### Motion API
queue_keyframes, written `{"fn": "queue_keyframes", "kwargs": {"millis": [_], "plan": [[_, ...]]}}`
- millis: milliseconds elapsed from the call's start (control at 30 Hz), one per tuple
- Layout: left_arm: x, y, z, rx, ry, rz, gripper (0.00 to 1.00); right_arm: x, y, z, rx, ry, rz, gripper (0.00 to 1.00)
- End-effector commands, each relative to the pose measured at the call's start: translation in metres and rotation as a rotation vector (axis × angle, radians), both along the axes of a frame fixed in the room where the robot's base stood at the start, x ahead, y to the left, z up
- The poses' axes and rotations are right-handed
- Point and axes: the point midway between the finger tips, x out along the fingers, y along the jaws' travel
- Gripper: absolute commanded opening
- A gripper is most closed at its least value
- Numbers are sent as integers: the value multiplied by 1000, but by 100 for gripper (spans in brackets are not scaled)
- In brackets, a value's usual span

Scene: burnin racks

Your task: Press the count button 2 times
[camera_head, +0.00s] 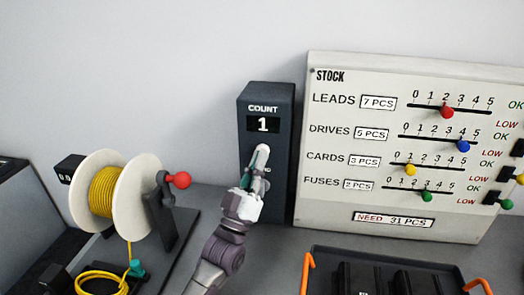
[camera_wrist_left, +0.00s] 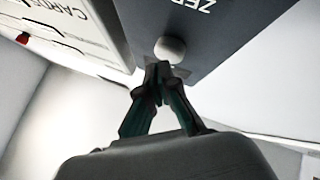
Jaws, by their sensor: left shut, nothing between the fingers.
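The dark count box (camera_head: 265,100) stands against the wall, and its display (camera_head: 263,125) under the word COUNT reads 1. A pale round button (camera_head: 262,150) sits on its front below the display. The button also shows in the left wrist view (camera_wrist_left: 170,49), near lettering that begins "ZE". My left gripper (camera_head: 257,168) is shut and empty, its tips right at the button. In the left wrist view the closed fingertips (camera_wrist_left: 160,72) are just beside the button; I cannot tell whether they touch it. The gripper hides much of the box's lower front. My right gripper is not in view.
A white STOCK board (camera_head: 340,75) with coloured sliders stands close on the right of the box. A yellow cable reel (camera_head: 137,190) with a red-knobbed crank (camera_head: 180,180) stands at the left. A dark tray (camera_head: 320,255) with orange handles lies at the front right.

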Motion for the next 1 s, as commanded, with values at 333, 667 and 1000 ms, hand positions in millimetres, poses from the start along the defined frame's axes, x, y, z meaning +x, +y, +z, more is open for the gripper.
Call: {"fn": "queue_keyframes", "kwargs": {"millis": [333, 667, 1000], "plan": [[-8, 1, 0, 0, -2, 0, 0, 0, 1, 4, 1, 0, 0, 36], [-25, 5, 2, 1, 0, 0, 0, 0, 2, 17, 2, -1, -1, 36], [-55, 11, 1, 2, 0, 0, 0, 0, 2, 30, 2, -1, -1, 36]]}}
